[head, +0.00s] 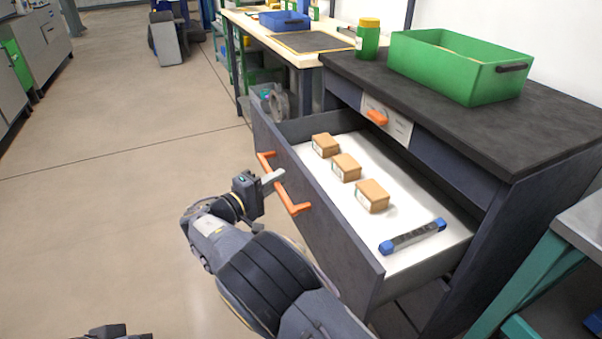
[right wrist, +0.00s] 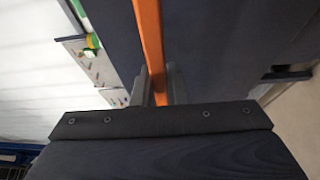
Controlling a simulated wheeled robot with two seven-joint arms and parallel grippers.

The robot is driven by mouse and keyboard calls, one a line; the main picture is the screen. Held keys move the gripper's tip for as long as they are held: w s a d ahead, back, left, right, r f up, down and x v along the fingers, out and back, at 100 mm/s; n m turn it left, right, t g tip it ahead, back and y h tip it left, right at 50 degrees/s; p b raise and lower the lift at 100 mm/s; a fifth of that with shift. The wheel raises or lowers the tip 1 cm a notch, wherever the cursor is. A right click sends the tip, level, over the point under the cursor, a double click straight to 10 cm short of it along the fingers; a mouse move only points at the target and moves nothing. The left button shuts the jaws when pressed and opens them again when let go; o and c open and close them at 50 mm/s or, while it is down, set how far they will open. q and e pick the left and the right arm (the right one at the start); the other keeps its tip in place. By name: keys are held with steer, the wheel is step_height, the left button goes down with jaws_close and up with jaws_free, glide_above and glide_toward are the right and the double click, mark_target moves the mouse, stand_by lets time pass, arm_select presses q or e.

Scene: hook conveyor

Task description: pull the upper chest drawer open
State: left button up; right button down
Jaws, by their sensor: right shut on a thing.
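The upper chest drawer (head: 325,213) is pulled out from the dark chest, with its white floor showing. Its front carries an orange bar handle (head: 293,205). My right gripper (head: 276,180) is shut on this handle near the middle of the bar. In the right wrist view the orange handle (right wrist: 150,45) runs between the two grey fingers (right wrist: 158,88). Part of the handle is hidden by the fingers. A dark part at the bottom left edge of the head view may be my left arm; its gripper does not show.
Inside the drawer lie three cardboard boxes (head: 345,168) and a blue-ended grey tool (head: 412,237). On the dark chest top (head: 450,120) stand a green bin (head: 455,68) and a green jar with a yellow lid (head: 368,40). A workbench (head: 290,47) stands behind. The floor at left is clear.

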steer(key=shift+s+a+f, duration=0.1)
steer(key=shift+s+a, duration=0.2)
steer(key=shift+a, duration=0.45)
steer(key=shift+s+a+r, duration=0.1)
steer(key=shift+s+a, duration=0.15)
steer(key=shift+a, duration=0.5)
steer(key=shift+s+a+f, duration=0.1)
steer(key=shift+s+a, duration=0.2)
steer(key=shift+a, duration=0.45)
steer(key=c, duration=1.4)
jaws_free()
steer(key=shift+c, duration=0.2)
steer(key=p+v, duration=0.1)
steer(key=v, duration=0.6)
steer(key=shift+s+a+p, duration=0.25)
steer(key=shift+s+p, duration=0.05)
steer(key=shift+p, duration=0.05)
